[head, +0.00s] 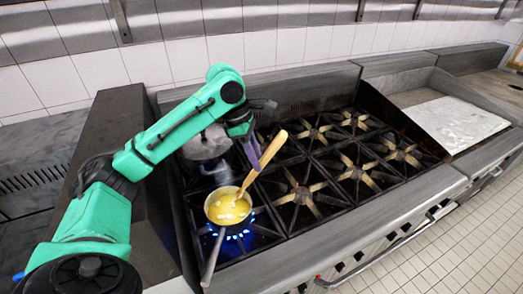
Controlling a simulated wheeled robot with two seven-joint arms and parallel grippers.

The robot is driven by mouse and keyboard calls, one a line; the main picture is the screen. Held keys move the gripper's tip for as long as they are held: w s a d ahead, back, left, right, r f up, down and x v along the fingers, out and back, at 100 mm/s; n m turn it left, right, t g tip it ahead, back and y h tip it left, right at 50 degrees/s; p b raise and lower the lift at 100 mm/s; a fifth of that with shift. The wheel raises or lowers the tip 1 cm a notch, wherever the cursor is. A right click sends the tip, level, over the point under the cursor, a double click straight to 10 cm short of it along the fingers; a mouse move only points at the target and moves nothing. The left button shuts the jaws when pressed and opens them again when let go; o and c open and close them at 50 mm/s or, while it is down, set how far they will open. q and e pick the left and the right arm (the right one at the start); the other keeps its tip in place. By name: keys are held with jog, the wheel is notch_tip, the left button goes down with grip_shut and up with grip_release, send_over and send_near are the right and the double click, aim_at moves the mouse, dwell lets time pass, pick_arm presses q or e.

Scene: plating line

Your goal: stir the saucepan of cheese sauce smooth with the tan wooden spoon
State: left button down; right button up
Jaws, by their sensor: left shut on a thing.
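The saucepan (209,213) stands on the front left burner, its dark handle pointing toward the front edge. Yellow cheese sauce (222,211) with pale patches fills it. The tan wooden spoon (268,151) slants up to the right out of the pan, its lower end in the sauce. My left gripper (253,159) is shut on the spoon's shaft above and to the right of the pan. The fingertips are small in the picture and partly hidden by the spoon. My right gripper is not in view.
Blue flame (243,232) burns under the saucepan. A grey pot (207,143) stands behind it, partly hidden by my left arm. A tiled wall closes off the back.

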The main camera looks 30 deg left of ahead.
pick_arm(q)
jog(key=a+f+b, duration=0.1)
jog(key=f, duration=0.2)
jog(key=s+a+f+b, duration=0.1)
jog(key=a+f, duration=0.1)
jog(key=f, duration=0.1)
jog(key=s+a+f, duration=0.1)
jog(key=f, duration=0.2)
jog(key=shift+a+f+b, duration=0.2)
jog(key=shift+a+b, duration=0.2)
